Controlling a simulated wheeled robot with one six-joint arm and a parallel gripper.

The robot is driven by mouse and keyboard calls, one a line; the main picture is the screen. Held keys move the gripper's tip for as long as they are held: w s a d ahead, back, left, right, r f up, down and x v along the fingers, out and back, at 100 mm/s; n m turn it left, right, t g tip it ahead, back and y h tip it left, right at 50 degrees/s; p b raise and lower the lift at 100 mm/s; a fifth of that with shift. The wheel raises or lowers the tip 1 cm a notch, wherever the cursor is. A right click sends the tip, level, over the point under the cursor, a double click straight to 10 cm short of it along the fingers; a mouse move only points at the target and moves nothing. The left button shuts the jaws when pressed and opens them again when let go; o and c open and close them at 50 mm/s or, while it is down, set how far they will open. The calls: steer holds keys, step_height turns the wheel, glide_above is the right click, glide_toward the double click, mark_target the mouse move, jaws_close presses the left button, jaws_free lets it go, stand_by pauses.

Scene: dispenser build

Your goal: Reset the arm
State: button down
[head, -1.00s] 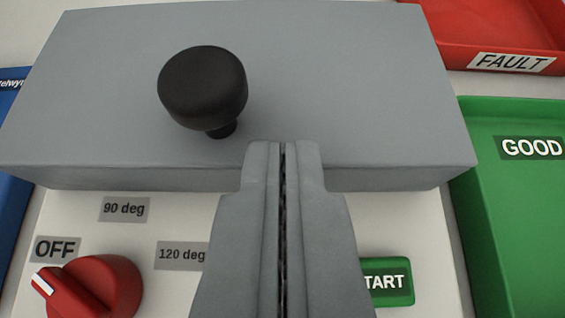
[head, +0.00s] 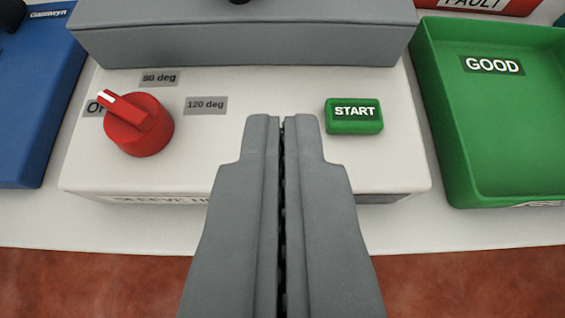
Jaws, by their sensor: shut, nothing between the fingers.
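My gripper (head: 282,122) is shut and empty, its fingers pressed together in the middle of the head view. It shows over the front part of a white machine (head: 250,165). The red knob (head: 139,124) is to the left of the fingers, its white mark pointing up and left, near the OFF label that it partly covers. The green START button (head: 354,115) is to the right of the fingers, apart from them in the picture. The grey block (head: 240,40) lies across the back of the machine. Only the bottom of its black handle (head: 240,2) shows.
A green GOOD tray (head: 490,130) stands at the right, its floor bare where seen. A red FAULT tray (head: 490,6) shows partly behind it. A blue item (head: 40,100) is at the left. The reddish surface (head: 90,285) at the front is clear.

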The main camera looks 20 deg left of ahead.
steer(key=shift+s+d+f, duration=0.15)
steer(key=shift+s, duration=0.25)
steer(key=s+d+r+m+t+h, duration=0.1)
steer(key=s+d+r+t, duration=0.2)
steer(key=r, duration=0.3)
steer(key=s+d+r+m+t+h, duration=0.2)
steer(key=s+d+r, duration=0.1)
steer(key=r, duration=0.3)
steer(key=shift+r+t, duration=0.25)
steer(key=shift+t, duration=0.15)
steer(key=c, duration=2.1)
jaws_free()
steer(key=shift+d, duration=0.1)
